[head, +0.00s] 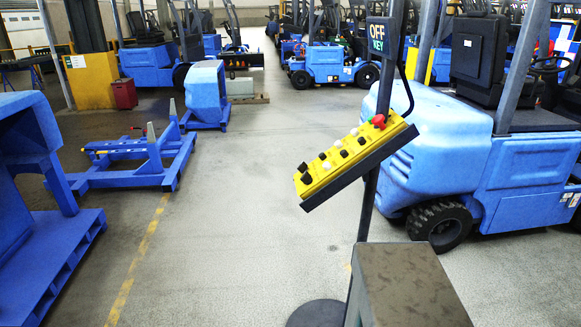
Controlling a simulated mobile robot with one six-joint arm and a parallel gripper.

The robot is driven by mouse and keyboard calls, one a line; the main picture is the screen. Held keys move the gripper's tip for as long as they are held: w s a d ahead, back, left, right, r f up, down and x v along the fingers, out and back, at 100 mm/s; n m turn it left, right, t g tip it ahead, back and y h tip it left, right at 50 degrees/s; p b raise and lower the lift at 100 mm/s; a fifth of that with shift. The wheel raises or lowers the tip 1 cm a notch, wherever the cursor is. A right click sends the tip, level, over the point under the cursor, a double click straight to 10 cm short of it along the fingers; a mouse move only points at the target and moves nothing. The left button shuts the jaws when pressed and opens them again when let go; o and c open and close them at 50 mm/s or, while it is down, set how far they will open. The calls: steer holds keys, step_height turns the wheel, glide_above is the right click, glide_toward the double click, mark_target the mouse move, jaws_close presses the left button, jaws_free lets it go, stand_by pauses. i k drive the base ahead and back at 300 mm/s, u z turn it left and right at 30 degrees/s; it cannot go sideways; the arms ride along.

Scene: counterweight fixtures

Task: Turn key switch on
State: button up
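A yellow control panel (335,168) is fixed, tilted, to a dark post (367,210) right of centre. It carries a red button (378,121), pale buttons and several black knobs. A black knob (306,179) stands at its lower left end. Which control is the key switch is too small to tell. My gripper is not in view.
A grey-brown box-like block (405,285) stands close at the bottom, beside the post's round base (318,313). A blue forklift (490,160) stands behind the panel on the right. Blue frames (130,160) and a blue pallet fixture (50,265) are on the left. The middle floor is clear.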

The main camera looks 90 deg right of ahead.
mark_target(303, 167)
steer(key=z, duration=0.4)
steer(key=i, duration=1.15)
steer(key=z, duration=0.4)
